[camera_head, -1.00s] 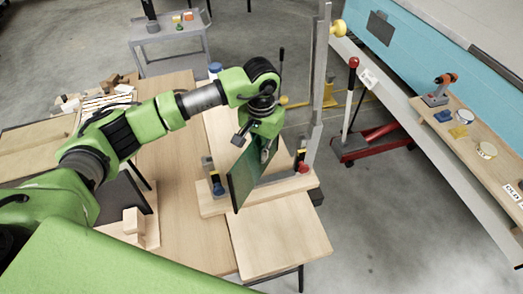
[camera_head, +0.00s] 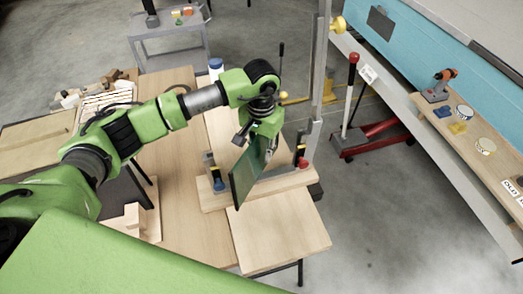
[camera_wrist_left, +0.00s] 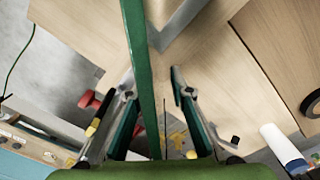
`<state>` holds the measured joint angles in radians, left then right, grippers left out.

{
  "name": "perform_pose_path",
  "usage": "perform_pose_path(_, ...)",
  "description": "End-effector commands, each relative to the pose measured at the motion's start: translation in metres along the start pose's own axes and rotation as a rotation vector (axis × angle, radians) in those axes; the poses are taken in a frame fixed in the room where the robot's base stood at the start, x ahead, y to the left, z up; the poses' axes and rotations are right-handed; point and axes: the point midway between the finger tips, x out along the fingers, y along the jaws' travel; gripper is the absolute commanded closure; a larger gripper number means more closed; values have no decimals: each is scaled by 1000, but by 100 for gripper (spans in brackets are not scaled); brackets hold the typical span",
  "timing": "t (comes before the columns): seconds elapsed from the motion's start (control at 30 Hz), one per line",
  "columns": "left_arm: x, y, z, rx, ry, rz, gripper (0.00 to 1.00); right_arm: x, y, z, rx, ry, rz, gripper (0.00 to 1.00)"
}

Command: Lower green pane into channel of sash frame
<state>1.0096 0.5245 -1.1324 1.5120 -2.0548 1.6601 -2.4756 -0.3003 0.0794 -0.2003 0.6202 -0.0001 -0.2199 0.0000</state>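The dark green pane (camera_head: 243,180) hangs tilted from my left gripper (camera_head: 258,146), above the front part of the sash fixture. In the left wrist view the pane (camera_wrist_left: 138,60) shows nearly edge-on, running between the fingers of the left gripper (camera_wrist_left: 153,78). The left finger looks close against it; a gap shows on the right. The grey sash frame (camera_head: 283,182) lies on a wooden board, and its corner (camera_wrist_left: 172,35) shows beside the pane in the wrist view. The pane's lower edge overlaps the board in the head view; I see no seating in the channel. My right gripper is not in view.
Clamps with blue (camera_head: 218,184) and red (camera_head: 302,163) knobs flank the frame. A tall grey post (camera_head: 318,90) rises behind right. Wood scraps (camera_head: 95,92) lie at left. A bench with a drill (camera_head: 440,86) stands right. Open floor lies at front right.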

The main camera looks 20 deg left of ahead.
Motion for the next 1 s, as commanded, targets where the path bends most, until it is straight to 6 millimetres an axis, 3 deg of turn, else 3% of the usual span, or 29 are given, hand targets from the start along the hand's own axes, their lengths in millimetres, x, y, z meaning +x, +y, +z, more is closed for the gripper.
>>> perform_pose_path(0.03,-4,0,0,0,0,0,79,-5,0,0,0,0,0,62)
perform_pose_path(0.17,-18,0,-2,2,7,-1,79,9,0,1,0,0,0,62)
perform_pose_path(0.6,-106,0,-1,0,4,0,79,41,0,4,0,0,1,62)
perform_pose_path(0.8,-121,0,0,0,0,0,79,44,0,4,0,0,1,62)
perform_pose_path(1.0,-122,0,0,0,0,0,79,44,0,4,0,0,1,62)
